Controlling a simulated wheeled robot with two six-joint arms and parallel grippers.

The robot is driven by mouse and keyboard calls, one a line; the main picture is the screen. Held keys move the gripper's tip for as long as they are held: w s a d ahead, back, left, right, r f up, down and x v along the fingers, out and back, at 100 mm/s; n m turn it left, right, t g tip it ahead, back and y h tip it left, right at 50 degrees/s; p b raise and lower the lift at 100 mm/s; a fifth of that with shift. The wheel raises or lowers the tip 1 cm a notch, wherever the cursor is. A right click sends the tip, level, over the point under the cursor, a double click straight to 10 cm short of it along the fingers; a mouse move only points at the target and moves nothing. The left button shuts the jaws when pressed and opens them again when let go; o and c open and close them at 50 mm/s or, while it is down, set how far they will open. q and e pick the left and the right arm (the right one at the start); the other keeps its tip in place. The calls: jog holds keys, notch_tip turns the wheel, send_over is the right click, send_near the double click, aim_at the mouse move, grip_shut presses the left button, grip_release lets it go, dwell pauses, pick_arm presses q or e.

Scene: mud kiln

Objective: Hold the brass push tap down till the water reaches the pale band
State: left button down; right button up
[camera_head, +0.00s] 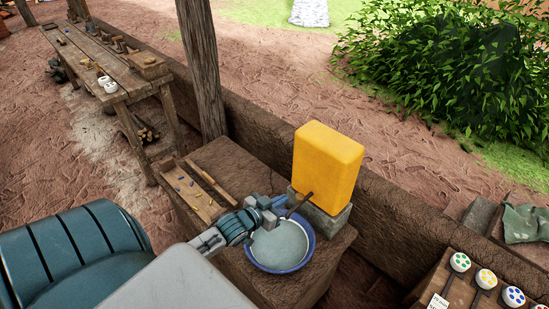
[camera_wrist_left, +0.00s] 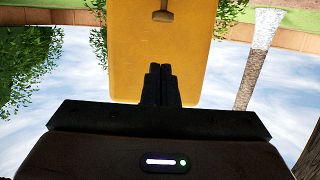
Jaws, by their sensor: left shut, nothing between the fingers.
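A yellow water container (camera_head: 328,165) stands on a grey block (camera_head: 325,215) at the table's back. The tap (camera_head: 299,206) sticks out low from its front over a blue-rimmed basin (camera_head: 309,256). The basin holds pale grey water (camera_head: 281,246); I cannot make out a pale band. My left gripper (camera_head: 275,207) is shut and empty, beside the tap over the basin's back left rim. In the upside-down left wrist view, the brass tap (camera_wrist_left: 162,11) shows at the top against the yellow container (camera_wrist_left: 190,50), apart from the shut fingertips (camera_wrist_left: 160,68). Contact is not visible.
A wooden tray (camera_head: 190,190) with small blue pieces lies left of the basin on the earthen table (camera_head: 226,160). A low mud wall (camera_head: 390,215) runs behind. A board with coloured-dot discs (camera_head: 485,279) is at the lower right. A workbench (camera_head: 110,65) stands far left.

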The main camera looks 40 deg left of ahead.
pick_arm(q)
jog(key=p+v, duration=0.1)
jog(key=v, duration=0.1)
jog(key=shift+s+r, duration=0.15)
jog(key=shift+s, duration=0.2)
dwell(0.4)
